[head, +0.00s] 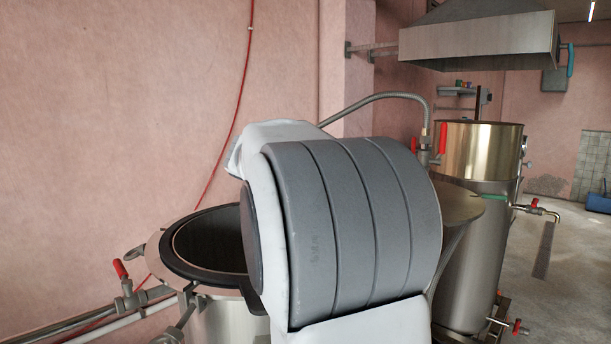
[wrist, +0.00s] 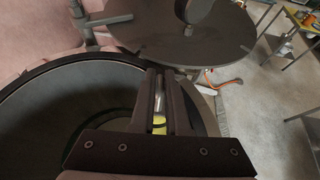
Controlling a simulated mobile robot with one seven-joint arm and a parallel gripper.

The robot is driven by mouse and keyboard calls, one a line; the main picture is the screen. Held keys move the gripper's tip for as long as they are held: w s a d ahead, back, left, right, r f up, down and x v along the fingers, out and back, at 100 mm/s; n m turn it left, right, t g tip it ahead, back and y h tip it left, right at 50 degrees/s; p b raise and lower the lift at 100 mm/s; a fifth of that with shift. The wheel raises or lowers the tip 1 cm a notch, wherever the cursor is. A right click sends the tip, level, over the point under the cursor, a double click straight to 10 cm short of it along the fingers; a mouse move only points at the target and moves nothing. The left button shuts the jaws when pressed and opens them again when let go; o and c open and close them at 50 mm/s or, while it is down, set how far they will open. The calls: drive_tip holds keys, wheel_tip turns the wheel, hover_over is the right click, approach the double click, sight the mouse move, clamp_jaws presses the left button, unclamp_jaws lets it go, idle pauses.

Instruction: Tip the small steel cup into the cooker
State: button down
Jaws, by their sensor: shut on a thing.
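The cooker (head: 205,325) stands at the lower left of the head view, its round mouth open inside a black rim (head: 185,272). My gripper (wrist: 158,75) is over the right side of this mouth. Its jaws are shut on a narrow steel thing, the small steel cup (wrist: 159,103), with a yellow-green patch below the shiny part. Most of the cup is hidden by the fingers, and its tilt cannot be told. In the head view my arm hides gripper and cup.
A round grey plate (wrist: 225,42) lies just beyond the fingertips in the wrist view. A tall steel tank (head: 478,150) stands at right, with red-handled valves nearby. A metal hood (head: 480,45) hangs above. Open floor (head: 565,270) shows at far right.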

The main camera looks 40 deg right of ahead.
drive_tip(key=shift+d+r+y+p, duration=0.35)
drive_tip(key=shift+y+p, duration=0.15)
drive_tip(key=shift+p, duration=1.5)
drive_tip(key=shift+w+d+f+g+y, duration=0.25)
drive_tip(key=shift+d+f+g+y, duration=0.15)
drive_tip(key=shift+d+y, duration=0.45)
drive_tip(key=shift+w+d+f+g+y, duration=0.1)
drive_tip(key=shift+d+f+g+y, duration=0.25)
drive_tip(key=shift+y, duration=0.65)
drive_tip(key=shift+w+d+f+g+y, duration=0.15)
drive_tip(key=shift+d+f+g+y, duration=0.2)
drive_tip(key=shift+y, duration=0.7)
drive_tip(key=shift+w+d+f+g+y, duration=0.15)
drive_tip(key=shift+f+y, duration=0.3)
drive_tip(key=shift+y, duration=0.55)
drive_tip(key=shift+s, duration=0.1)
drive_tip(key=shift+f+g+y, duration=0.55)
drive_tip(key=shift+f+y, duration=0.8)
drive_tip(key=shift+y, duration=0.55)
drive_tip(key=shift+s+d+r, duration=0.25)
drive_tip(key=shift+s+r, duration=0.4)
drive_tip(key=shift+s, duration=0.15)
drive_tip(key=shift+s+d+r, duration=0.2)
drive_tip(key=shift+s+r, duration=0.5)
drive_tip(key=shift+s, duration=0.1)
drive_tip(key=shift+s+d+r, duration=0.25)
drive_tip(key=shift+s+r, duration=0.4)
drive_tip(key=shift+s, duration=0.15)
